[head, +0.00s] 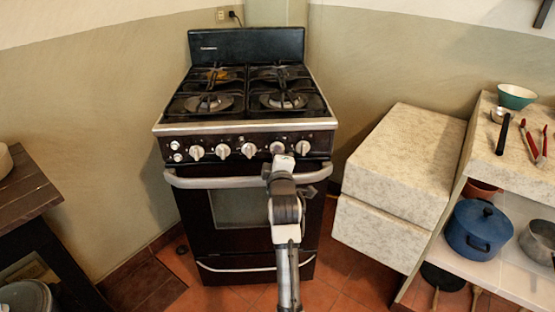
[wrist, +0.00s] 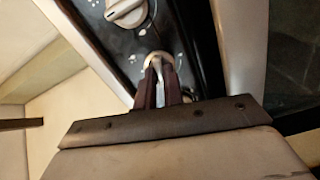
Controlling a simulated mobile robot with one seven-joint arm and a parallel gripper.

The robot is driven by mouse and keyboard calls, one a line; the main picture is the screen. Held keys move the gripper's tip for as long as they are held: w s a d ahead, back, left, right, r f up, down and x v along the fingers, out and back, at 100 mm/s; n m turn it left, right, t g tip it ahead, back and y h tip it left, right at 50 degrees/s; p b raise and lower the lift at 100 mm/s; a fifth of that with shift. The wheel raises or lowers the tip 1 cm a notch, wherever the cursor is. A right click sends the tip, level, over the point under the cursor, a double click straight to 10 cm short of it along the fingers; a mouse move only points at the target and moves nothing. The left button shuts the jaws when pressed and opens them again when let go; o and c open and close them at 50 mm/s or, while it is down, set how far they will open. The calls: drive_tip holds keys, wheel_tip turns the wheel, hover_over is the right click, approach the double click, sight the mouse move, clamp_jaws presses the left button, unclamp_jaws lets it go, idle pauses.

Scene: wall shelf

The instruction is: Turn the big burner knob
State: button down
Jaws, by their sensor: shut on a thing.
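The stove (head: 245,130) has a black front panel with a row of pale round knobs. My gripper (head: 284,162) is at the right part of this panel, just below and in front of a knob (head: 276,148). In the wrist view my gripper's dark fingers (wrist: 160,82) are shut on a pale knob (wrist: 157,60), with one on each side of its raised grip. The fingers hide most of that knob.
The oven handle (head: 225,181) runs across the front just below the knobs, close to my arm. Pale stone-like blocks (head: 405,165) stand to the right, beside a shelf with a blue pot (head: 478,229). A dark wooden table (head: 22,185) is at the left.

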drive_tip(key=shift+n, duration=0.5)
drive_tip(key=c, duration=1.5)
unclamp_jaws()
drive_tip(key=s+d+b, duration=0.1)
drive_tip(key=s+b, duration=0.1)
drive_tip(key=s, duration=1.1)
drive_tip(key=shift+s, duration=0.4)
clamp_jaws()
